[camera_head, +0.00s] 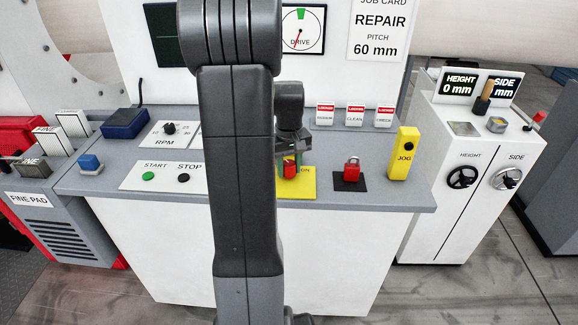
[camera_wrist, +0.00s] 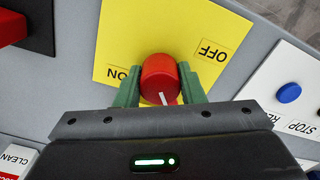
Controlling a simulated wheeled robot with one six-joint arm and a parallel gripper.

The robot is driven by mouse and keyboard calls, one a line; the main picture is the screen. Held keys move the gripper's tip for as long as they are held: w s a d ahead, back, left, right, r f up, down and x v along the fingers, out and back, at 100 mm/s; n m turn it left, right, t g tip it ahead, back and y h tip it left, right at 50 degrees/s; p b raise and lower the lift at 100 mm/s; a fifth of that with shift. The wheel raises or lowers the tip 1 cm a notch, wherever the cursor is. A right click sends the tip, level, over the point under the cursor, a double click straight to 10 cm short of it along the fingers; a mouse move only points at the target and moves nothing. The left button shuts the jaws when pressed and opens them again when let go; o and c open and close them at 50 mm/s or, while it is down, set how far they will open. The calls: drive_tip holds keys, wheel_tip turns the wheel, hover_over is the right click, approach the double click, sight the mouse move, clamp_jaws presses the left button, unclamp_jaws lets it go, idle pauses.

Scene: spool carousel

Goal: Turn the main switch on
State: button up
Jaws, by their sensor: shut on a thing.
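The main switch is a red round knob (camera_wrist: 158,74) on a yellow plate (camera_wrist: 112,42) marked ON and OFF. My gripper (camera_wrist: 160,72) has its two green fingers on either side of the knob, shut on it. In the wrist view ON lies left of the knob and OFF upper right. A white mark on the knob points down toward the gripper body, at neither label squarely. In the head view my gripper (camera_head: 290,158) reaches down over the yellow plate (camera_head: 298,187), and my arm hides the plate's left part.
START (camera_head: 148,176) and STOP (camera_head: 183,178) buttons lie left. A blue button (camera_wrist: 288,92) shows near the switch.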

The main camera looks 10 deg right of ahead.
sight(289, 163)
drive_tip(key=m, duration=0.3)
drive_tip(key=shift+m, duration=2.2)
drive_tip(key=o, duration=1)
drive_tip(key=shift+r, duration=0.1)
wheel_tip(289, 163, up, 14)
drive_tip(key=shift+f, duration=0.15)
drive_tip(key=shift+f, duration=0.1)
